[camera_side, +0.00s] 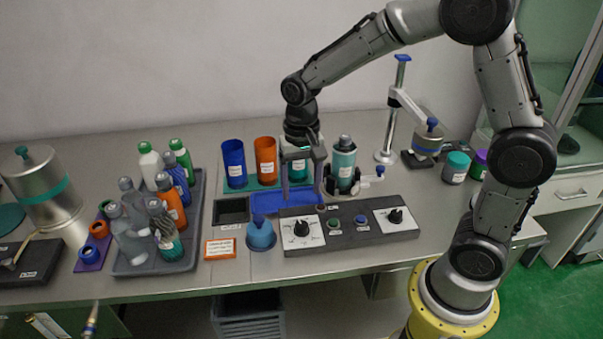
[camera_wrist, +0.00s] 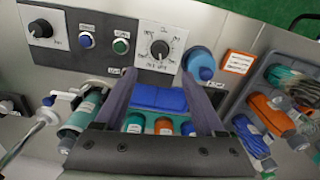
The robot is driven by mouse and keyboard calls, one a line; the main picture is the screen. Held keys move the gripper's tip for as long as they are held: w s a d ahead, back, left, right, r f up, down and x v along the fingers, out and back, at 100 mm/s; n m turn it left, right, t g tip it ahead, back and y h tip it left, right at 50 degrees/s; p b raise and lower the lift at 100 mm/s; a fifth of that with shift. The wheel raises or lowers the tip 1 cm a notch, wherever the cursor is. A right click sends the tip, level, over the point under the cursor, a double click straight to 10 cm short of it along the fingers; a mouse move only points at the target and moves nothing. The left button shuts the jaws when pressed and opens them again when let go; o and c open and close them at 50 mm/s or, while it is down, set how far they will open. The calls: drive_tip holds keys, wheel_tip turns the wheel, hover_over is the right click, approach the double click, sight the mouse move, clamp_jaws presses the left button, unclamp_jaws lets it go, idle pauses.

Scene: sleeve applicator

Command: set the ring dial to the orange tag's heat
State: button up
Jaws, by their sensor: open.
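A dark control panel (camera_side: 345,238) lies near the bench's front edge. It has two black knobs on white plates: the left dial (camera_side: 302,228) and the right dial (camera_side: 395,215). I cannot tell which is the ring dial. In the wrist view the left dial (camera_wrist: 160,48) has marks around it, too small to read; the other dial (camera_wrist: 40,29) is at upper left. The orange tag (camera_side: 220,248) lies left of the panel and shows in the wrist view (camera_wrist: 238,62); its print is unreadable. My gripper (camera_side: 303,197) is open and empty, pointing down above and behind the left dial.
A green and a blue button sit between the dials. A blue funnel-like piece (camera_side: 261,233) stands between tag and panel. Behind are a blue tray (camera_side: 268,203), blue and orange cups and a teal bottle (camera_side: 343,165). A grey crate of bottles (camera_side: 190,262) is at left.

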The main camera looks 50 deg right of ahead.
drive_tip(key=shift+r, duration=1.75)
drive_tip(key=s+r+n+t, duration=0.1)
drive_tip(key=s+r+t, duration=0.3)
drive_tip(key=s+r, duration=0.45)
drive_tip(key=s+d+n+t, duration=0.1)
drive_tip(key=s+n, duration=0.5)
drive_tip(key=s, duration=0.4)
drive_tip(key=shift+s+f+n+t, duration=0.25)
drive_tip(key=shift+f+n+t, duration=0.05)
drive_tip(key=shift+f+n, duration=0.1)
drive_tip(key=shift+c, duration=0.2)
idle(1.2)
